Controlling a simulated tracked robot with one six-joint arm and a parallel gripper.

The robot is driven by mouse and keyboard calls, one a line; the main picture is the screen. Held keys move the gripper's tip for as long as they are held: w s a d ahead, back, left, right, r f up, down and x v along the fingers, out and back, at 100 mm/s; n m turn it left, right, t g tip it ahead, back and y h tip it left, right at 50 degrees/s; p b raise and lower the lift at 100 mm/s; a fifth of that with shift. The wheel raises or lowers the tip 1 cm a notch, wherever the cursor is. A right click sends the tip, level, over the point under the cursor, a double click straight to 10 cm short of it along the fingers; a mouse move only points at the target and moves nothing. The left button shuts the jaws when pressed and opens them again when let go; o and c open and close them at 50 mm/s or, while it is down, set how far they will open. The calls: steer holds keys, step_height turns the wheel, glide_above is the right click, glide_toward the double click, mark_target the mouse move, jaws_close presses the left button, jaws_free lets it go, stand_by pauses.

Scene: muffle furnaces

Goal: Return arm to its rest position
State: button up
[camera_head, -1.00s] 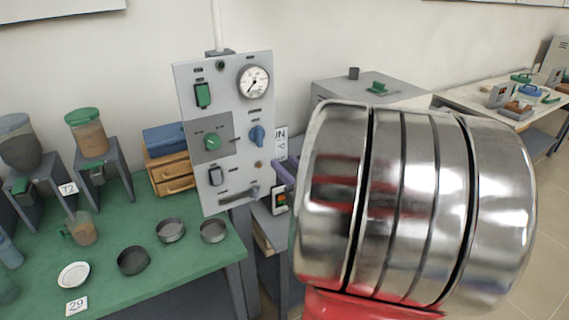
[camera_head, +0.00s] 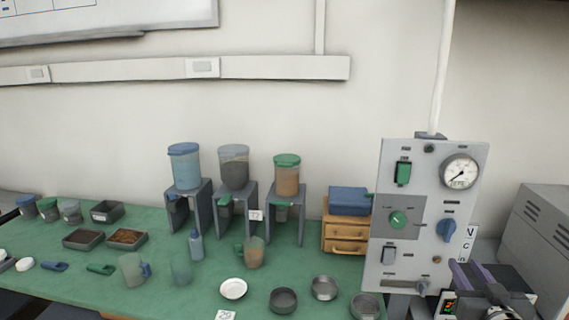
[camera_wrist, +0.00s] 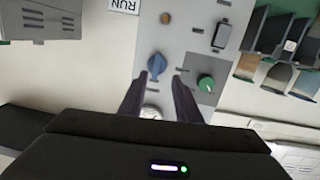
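My gripper (camera_head: 466,268) shows at the lower right of the head view, in front of the grey control panel (camera_head: 408,170) with its gauge and knobs. In the wrist view my gripper (camera_wrist: 156,82) has two dark fingers apart, with nothing between them. The panel behind them appears upside down there, with a blue knob (camera_wrist: 157,65) and a green knob (camera_wrist: 206,83). I cannot tell how far the fingertips are from the panel. Most of my arm is out of the head view.
A green bench (camera_head: 205,281) carries hoppers, dishes, beakers and trays. A wooden drawer box (camera_head: 345,232) stands left of the panel. A grey furnace cabinet (camera_head: 545,240) stands at the right, close to my gripper. A pale pipe (camera_head: 440,75) rises above the panel.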

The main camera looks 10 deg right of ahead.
steer(key=a+g+y, duration=0.1)
steer(key=a+g, duration=0.5)
steer(key=a, duration=0.9)
steer(key=s+a+f+n+g+y, duration=0.1)
steer(key=s+a+g+y, duration=0.1)
steer(key=s+a, duration=0.4)
steer(key=s+a+f+n+g+y, duration=0.2)
steer(key=s+a, duration=0.4)
steer(key=a, duration=0.5)
steer(key=shift+s+a+y, duration=0.35)
steer(key=shift+a+y, duration=0.05)
steer(key=shift+c, duration=0.2)
